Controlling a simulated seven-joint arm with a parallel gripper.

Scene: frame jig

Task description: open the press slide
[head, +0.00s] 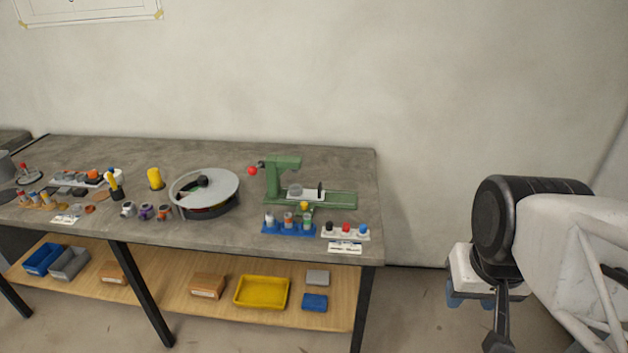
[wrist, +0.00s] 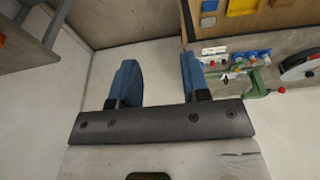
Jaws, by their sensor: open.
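The green press (head: 284,178) stands near the right end of the workbench in the head view, with a red ball on its lever at the left. In the wrist view the press (wrist: 257,84) shows small at the right. In the head view my gripper (head: 484,290) hangs right of the bench, well away from the press and partly hidden by my arm.
A blue rack (head: 289,229) with small bottles and a white button strip (head: 345,232) stand in front of the press. A round lidded drum (head: 204,191) stands to its left. Bins and boxes lie on the lower shelf (head: 180,289). The floor right of the bench is clear.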

